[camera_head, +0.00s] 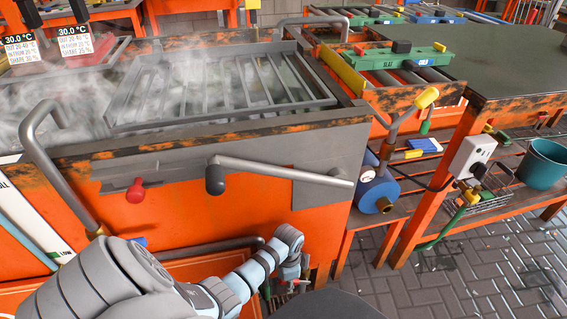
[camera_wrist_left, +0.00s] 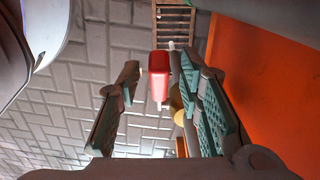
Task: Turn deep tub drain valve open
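In the left wrist view, a red valve handle (camera_wrist_left: 159,75) stands between the two fingers of my left gripper (camera_wrist_left: 160,70). The gripper is open, with a clear gap on the handle's left; the right finger is close beside it, and I cannot tell if they touch. A brass valve part (camera_wrist_left: 178,105) shows behind the handle, partly hidden by the right finger. In the head view, my left gripper (camera_head: 291,279) is low in front of the orange deep tub (camera_head: 260,205), and the valve is not clearly visible there. My right gripper is not in view.
A long grey lever (camera_head: 280,170) with a black end and a red knob (camera_head: 136,191) stick out from the tub front above my left arm. A blue pump-like part (camera_head: 376,190) stands to the right. The tub's orange wall (camera_wrist_left: 265,100) is close on the wrist view's right.

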